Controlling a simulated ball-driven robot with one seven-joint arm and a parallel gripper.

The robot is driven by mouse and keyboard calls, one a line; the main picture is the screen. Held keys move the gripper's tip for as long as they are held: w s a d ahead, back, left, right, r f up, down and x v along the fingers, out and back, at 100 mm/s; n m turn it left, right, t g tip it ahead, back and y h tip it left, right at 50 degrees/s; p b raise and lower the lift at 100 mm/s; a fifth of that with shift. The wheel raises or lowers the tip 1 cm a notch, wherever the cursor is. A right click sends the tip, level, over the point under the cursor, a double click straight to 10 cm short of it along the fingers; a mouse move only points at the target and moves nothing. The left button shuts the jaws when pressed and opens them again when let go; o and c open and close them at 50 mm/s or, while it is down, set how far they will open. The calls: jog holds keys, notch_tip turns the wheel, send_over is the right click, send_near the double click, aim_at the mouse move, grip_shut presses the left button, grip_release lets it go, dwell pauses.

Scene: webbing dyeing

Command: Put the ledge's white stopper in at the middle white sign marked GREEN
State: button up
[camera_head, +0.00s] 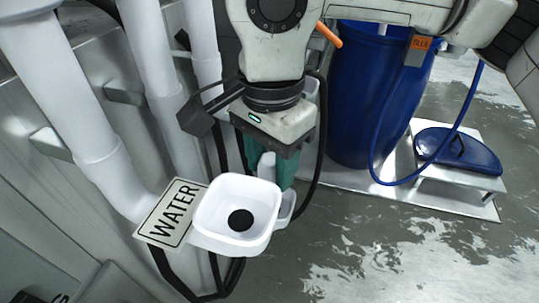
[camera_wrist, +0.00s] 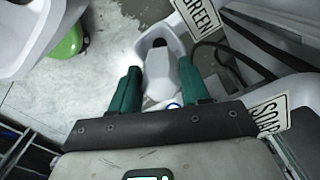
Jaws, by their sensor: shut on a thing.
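My gripper (camera_wrist: 159,70) has two green fingers, shut on the white stopper (camera_wrist: 158,76), which shows between them in the wrist view. In the head view the gripper (camera_head: 276,168) points down behind a white basin, and the white stopper (camera_head: 267,164) shows at the fingers. The white sign marked GREEN (camera_wrist: 197,14) is at the top of the wrist view, beside a white basin with a dark hole (camera_wrist: 160,42) just beyond the fingertips. I cannot tell how far the stopper is from that hole; its lower end is hidden.
A basin (camera_head: 262,190) with a black drain hole stands by a WATER sign (camera_head: 172,212). A SOAP sign (camera_wrist: 269,116) shows in the wrist view. White pipes (camera_head: 85,100) line the wall. A blue barrel (camera_head: 365,90) and blue lid (camera_head: 457,150) stand right; the wet floor is open.

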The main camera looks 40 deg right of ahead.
jog(key=shift+f+b, duration=2)
jog(key=shift+f, duration=0.7)
jog(key=o, duration=1.1)
notch_tip(320, 180, up, 11)
jog(key=p, duration=0.3)
jog(key=shift+f, duration=0.1)
